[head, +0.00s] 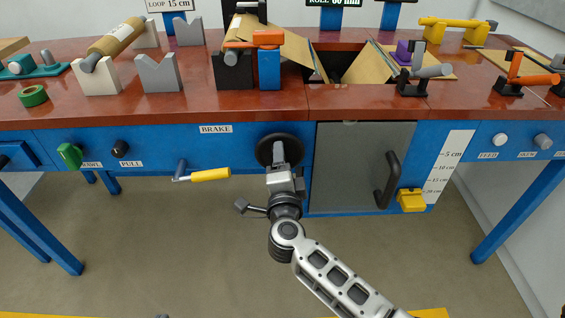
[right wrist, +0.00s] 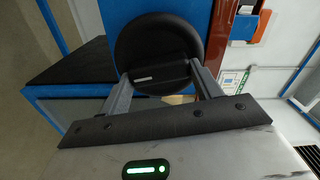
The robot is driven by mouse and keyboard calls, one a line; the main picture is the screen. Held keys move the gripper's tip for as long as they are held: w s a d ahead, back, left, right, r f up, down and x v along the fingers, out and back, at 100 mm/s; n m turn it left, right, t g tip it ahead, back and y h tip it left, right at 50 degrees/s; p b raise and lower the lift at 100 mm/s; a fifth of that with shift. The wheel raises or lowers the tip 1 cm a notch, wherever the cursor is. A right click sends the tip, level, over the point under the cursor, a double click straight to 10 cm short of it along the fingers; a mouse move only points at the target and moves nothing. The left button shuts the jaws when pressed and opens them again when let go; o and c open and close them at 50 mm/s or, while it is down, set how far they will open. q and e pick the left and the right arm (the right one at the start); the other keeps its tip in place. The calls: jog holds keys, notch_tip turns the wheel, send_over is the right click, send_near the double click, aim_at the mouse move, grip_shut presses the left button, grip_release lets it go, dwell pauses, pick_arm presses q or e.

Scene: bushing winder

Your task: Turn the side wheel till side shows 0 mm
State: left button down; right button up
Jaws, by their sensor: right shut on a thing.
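A black round wheel (head: 268,149) sits on the blue front panel, left of a grey door. My right gripper (head: 279,160) reaches up to it from below and covers part of it. In the right wrist view, the wheel (right wrist: 157,40) is a black disc with a raised bar (right wrist: 160,76) across it. The fingers of my right gripper (right wrist: 162,82) stand on both sides of this bar and are shut on it. No readout marked side can be read. My left gripper is not in view.
A crank with a yellow handle (head: 211,175) sticks out left of the wheel. The grey door (head: 350,165) with a black handle (head: 388,180) is at right. The red bench top (head: 200,105) above carries blocks and a roll (head: 116,37). The floor below is clear.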

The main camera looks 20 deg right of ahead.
jog(key=shift+f+m, duration=0.1)
jog(key=shift+m, duration=0.5)
jog(key=shift+a, duration=0.1)
jog(key=o, duration=1)
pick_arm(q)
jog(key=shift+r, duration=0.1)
